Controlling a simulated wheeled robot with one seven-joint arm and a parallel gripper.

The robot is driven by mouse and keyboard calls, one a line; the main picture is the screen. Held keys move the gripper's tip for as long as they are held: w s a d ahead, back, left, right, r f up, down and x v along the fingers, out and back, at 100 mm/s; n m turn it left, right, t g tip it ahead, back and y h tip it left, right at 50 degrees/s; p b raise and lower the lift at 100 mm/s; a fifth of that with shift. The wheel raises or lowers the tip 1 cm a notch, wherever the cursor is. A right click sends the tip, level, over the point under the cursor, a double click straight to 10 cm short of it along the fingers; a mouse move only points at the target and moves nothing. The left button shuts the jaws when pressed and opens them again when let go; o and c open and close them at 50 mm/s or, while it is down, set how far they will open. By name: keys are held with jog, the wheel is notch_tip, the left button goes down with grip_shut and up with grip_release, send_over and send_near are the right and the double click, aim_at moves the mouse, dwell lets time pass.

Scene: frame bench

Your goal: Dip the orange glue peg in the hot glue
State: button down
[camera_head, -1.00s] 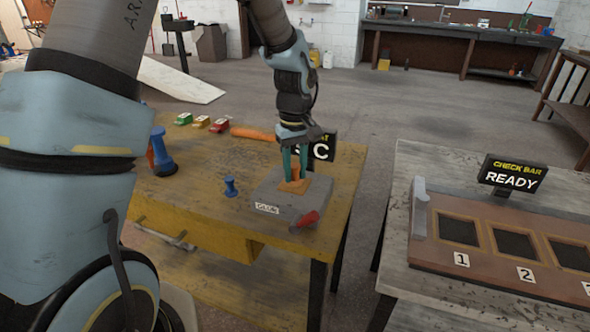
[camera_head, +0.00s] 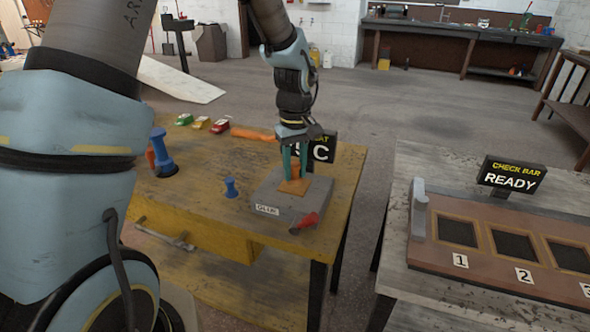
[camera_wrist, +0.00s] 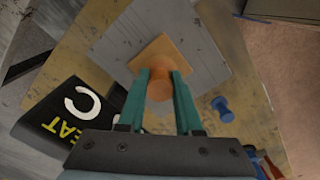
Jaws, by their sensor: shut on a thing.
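My gripper (camera_head: 295,175) is shut on the orange glue peg (camera_wrist: 160,86), which stands between the two green fingers. The grey glue block (camera_head: 267,192), labelled GLUE, sits on the yellow bench under the gripper. An orange square patch (camera_head: 295,187) on its top, apparently the hot glue, also shows in the wrist view (camera_wrist: 160,51). The peg is over this patch. Its lower end is hard to tell from the same-coloured patch, so I cannot tell whether it touches or is in the glue.
A sign (camera_head: 323,149), partly hidden by the gripper, stands behind the block. A small blue peg (camera_head: 230,187) stands left of the block, and a red-handled tool (camera_head: 305,222) lies at its front. A READY sign (camera_head: 512,174) and numbered board (camera_head: 445,262) are on the right table.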

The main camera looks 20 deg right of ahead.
jog(key=shift+r+p, duration=1.95)
jog(key=shift+r, duration=1)
